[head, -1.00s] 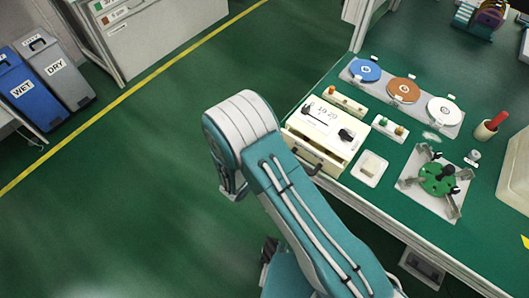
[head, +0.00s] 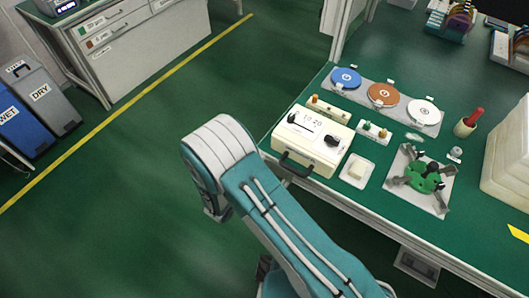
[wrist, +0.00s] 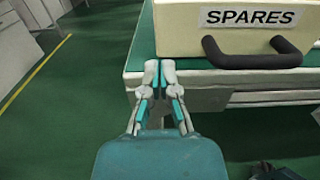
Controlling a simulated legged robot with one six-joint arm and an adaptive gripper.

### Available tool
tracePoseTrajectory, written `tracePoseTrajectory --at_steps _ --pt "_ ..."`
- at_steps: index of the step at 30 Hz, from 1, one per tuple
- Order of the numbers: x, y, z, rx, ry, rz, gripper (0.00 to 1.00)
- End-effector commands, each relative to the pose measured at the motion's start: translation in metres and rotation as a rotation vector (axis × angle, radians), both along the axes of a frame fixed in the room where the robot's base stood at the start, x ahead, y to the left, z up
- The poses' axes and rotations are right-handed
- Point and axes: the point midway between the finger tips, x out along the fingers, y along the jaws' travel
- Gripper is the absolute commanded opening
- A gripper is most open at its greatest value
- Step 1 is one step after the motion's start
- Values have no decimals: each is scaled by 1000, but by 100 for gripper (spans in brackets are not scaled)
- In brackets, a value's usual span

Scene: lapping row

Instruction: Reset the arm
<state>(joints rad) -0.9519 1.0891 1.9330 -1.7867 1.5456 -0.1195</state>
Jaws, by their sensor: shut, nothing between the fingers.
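My arm (head: 275,215) shows in the head view, teal with a pale ribbed elbow, bent over the floor at the left of the green workbench. Its far end is hidden below the elbow in that view. In the wrist view my gripper (wrist: 160,66) is shut with its fingertips together and nothing between them. It points toward the bench edge, just left of and apart from the black handle (wrist: 255,58) of a cream box labelled SPARES (wrist: 175,30). The same box (head: 312,136) stands at the bench's near edge in the head view.
The bench (head: 375,199) also holds blue, brown and white discs (head: 383,94), a small white dish (head: 357,170), a green fixture (head: 425,178) and a cup with a red stick (head: 465,126). Bins (head: 47,105) stand at the left. The green floor (head: 130,190) is clear.

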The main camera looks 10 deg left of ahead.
Motion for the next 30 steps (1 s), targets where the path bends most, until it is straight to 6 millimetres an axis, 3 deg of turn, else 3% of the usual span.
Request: tracePoseTrajectory --at_steps 6,14,24,26,30 --pt "-45 21 0 -1 0 6 0" --pt "-76 32 0 0 1 3 0" --pt "-77 30 4 12 2 -17 0" --pt "-72 23 14 37 3 -57 0" --pt "-55 -13 51 156 10 -234 0"
